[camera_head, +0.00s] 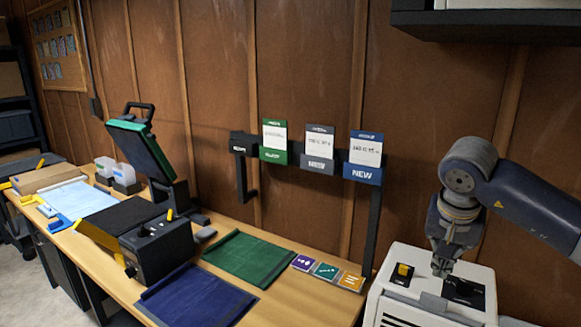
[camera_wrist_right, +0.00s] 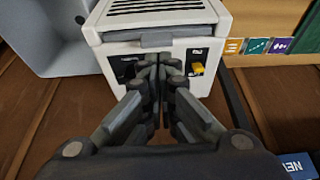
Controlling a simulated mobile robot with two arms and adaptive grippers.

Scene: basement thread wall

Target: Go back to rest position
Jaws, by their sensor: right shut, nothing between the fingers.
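My right gripper (camera_head: 441,268) points down over the top of a white box-shaped machine (camera_head: 400,308) at the lower right of the head view. Its fingers are shut with nothing between them. In the right wrist view the closed fingers (camera_wrist_right: 158,72) are in front of the machine's dark top panel, beside a yellow switch (camera_wrist_right: 196,69). I cannot tell whether the fingertips touch the machine. The yellow switch also shows in the head view (camera_head: 403,270). My left gripper is in neither view.
A wooden workbench (camera_head: 300,305) runs along the wall with a green mat (camera_head: 248,257), a dark blue mat (camera_head: 197,297) and a black press (camera_head: 160,247). Three cards hang on a rack (camera_head: 245,147). A dark shelf (camera_head: 480,22) overhangs at the upper right. A grey bin (camera_wrist_right: 58,35) stands beside the machine.

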